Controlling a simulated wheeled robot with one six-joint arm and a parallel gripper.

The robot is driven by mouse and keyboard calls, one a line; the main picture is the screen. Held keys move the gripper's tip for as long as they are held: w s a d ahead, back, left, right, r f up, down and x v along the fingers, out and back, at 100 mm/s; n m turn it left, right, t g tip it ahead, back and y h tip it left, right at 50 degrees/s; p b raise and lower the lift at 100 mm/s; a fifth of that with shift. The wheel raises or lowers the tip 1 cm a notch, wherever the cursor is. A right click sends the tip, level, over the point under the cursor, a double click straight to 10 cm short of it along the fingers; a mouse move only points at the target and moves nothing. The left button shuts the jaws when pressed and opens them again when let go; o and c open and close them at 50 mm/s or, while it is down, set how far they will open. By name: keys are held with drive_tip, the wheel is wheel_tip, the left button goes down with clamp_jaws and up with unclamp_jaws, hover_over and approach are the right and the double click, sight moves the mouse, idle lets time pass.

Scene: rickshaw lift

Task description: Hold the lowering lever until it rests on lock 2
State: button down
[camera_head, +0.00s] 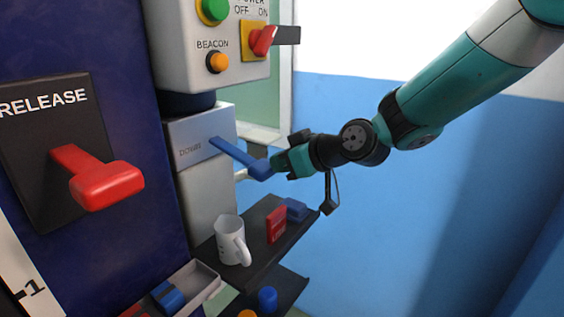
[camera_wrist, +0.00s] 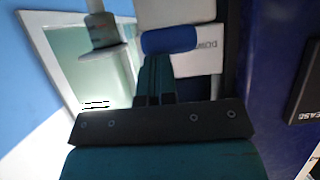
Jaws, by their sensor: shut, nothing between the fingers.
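The blue lowering lever (camera_head: 236,156) juts out from a grey box (camera_head: 190,150) marked "DOWN" and slopes down to the right. My gripper (camera_head: 276,164) is at the lever's outer end. In the wrist view the lever's blue end (camera_wrist: 170,40) lies across the tips of my gripper (camera_wrist: 157,62). The fingers are shut together with nothing between them, and the lever end is just beyond or against the tips; I cannot tell whether they touch. Lock 2 is not identifiable in these views.
A red RELEASE handle (camera_head: 105,185) sticks out at the left. A control box (camera_head: 215,45) with a green button, an orange BEACON button and a red switch is above the lever. Below, a dark shelf (camera_head: 262,250) holds a white mug (camera_head: 230,240) and a red box (camera_head: 277,225).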

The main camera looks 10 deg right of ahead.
drive_tip(key=shift+w+a+r, duration=0.1)
drive_tip(key=shift+w+r, duration=0.05)
drive_tip(key=shift+r, duration=0.15)
drive_tip(key=shift+r, duration=0.3)
drive_tip(key=r+v, duration=0.2)
drive_tip(key=v, duration=1)
drive_tip(key=shift+w+a+r+p, duration=0.25)
drive_tip(key=shift+w+a+p, duration=0.05)
drive_tip(key=shift+s, duration=0.1)
drive_tip(key=s+f+m+g+h+p, duration=0.1)
drive_tip(key=s+g, duration=0.3)
drive_tip(key=s, duration=0.7)
drive_tip(key=s+a+f+m+g+h+p, duration=0.1)
drive_tip(key=s+f+g+h+p, duration=0.2)
drive_tip(key=s, duration=0.9)
drive_tip(key=shift+f+g+h+p, duration=0.15)
drive_tip(key=shift+g+h+p, duration=0.25)
drive_tip(key=shift+g, duration=0.6)
